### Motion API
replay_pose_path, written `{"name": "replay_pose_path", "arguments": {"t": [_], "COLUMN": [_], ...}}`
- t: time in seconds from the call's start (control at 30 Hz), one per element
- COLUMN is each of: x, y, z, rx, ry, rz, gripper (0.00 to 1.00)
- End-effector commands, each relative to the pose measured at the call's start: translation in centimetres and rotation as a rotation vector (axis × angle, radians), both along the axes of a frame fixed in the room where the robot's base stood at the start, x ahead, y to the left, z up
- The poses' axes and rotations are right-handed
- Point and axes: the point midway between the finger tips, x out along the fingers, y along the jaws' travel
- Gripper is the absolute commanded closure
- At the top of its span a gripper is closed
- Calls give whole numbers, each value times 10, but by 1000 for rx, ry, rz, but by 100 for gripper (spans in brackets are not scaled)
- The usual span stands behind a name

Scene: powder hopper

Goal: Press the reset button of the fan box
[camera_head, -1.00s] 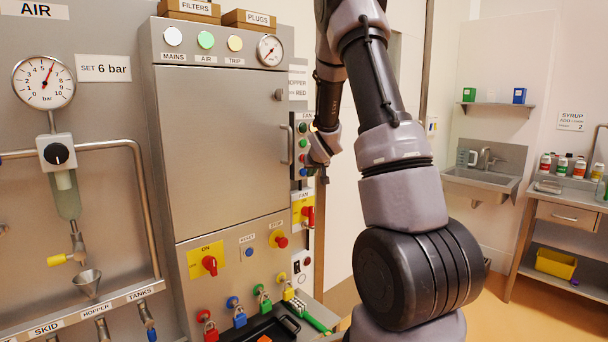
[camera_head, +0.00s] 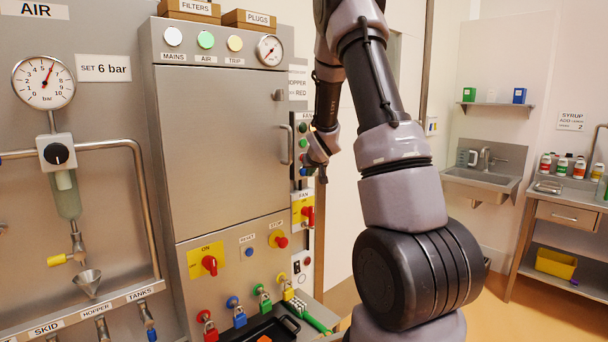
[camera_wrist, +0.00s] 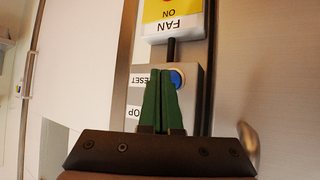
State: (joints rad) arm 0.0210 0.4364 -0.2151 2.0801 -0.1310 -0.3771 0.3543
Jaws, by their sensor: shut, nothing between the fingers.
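The fan box (camera_wrist: 196,95) is a small grey box in the wrist view, seen upside down, with a RESET label (camera_wrist: 139,79). Its blue reset button (camera_wrist: 177,78) shows just right of my green fingertips, which partly cover it. My gripper (camera_wrist: 160,73) is shut and empty, with its tips over the box face beside the button. I cannot tell whether they touch it. In the head view the fan box (camera_head: 296,157) is on the cabinet's right side, and my wrist is in front of it.
A yellow FAN switch plate (camera_wrist: 172,8) adjoins the box. The steel cabinet (camera_head: 220,150) has a door handle (camera_head: 290,145) close to the box; its front carries another RESET button (camera_head: 249,252) and a red STOP button (camera_head: 282,242). Open floor lies to the right.

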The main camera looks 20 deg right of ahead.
Motion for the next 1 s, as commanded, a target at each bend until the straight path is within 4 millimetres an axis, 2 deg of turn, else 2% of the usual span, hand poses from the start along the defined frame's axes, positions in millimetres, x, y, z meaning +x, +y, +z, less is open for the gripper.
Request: {"name": "replay_pose_path", "arguments": {"t": [1.0], "x": [9], "y": [3], "z": [0], "rx": [0], "ry": [0], "rz": [0], "gripper": [100]}}
